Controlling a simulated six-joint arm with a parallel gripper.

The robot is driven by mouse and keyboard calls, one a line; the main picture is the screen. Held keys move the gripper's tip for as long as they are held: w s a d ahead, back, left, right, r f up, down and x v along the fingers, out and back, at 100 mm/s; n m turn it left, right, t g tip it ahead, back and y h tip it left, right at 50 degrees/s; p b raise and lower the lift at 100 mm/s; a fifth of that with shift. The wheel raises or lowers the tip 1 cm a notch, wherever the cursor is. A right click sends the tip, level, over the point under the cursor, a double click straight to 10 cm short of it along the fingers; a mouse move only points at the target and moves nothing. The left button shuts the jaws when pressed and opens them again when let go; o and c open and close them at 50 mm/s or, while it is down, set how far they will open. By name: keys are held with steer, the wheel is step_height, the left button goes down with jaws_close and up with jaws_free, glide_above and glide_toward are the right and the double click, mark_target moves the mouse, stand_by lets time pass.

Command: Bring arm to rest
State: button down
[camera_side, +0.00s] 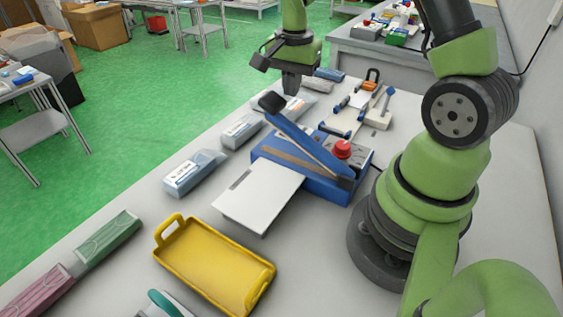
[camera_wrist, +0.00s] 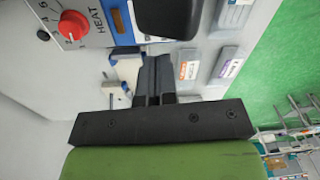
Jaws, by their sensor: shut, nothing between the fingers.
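My gripper (camera_side: 292,80) is shut and empty, held above the far part of the table, pointing down. In the wrist view its dark fingers (camera_wrist: 154,80) are pressed together with nothing between them. My green arm reaches from its base at the right of the side view. Under and near the gripper lie small packets on the table. Whether the fingertips clear the things behind them is hard to judge from the side view.
A blue heat sealer (camera_side: 268,157) with a raised lever and red knob (camera_side: 342,148) stands mid-table. A white plate (camera_side: 258,195) is in front of it. A yellow tray (camera_side: 171,256), labelled packets (camera_side: 193,172) and green (camera_side: 108,238) and pink (camera_side: 38,290) packs lie nearer. Tools lie behind.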

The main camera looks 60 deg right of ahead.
step_height(320, 180, up, 7)
steer(key=w+a+n+t, duration=0.2)
steer(key=a+n, duration=0.1)
steer(key=n, duration=0.1)
steer(key=s+a+r+n+t+y, duration=0.1)
steer(key=s+a+r+n, duration=0.3)
steer(key=s, duration=0.4)
steer(key=s+a+r+n+t+y, duration=0.1)
steer(key=s+a+r+n+t, duration=0.2)
steer(key=s+a, duration=0.5)
step_height(320, 180, up, 3)
steer(key=shift+s+f+n+t, duration=0.15)
steer(key=shift+s+n+t, duration=0.2)
steer(key=shift+n, duration=0.35)
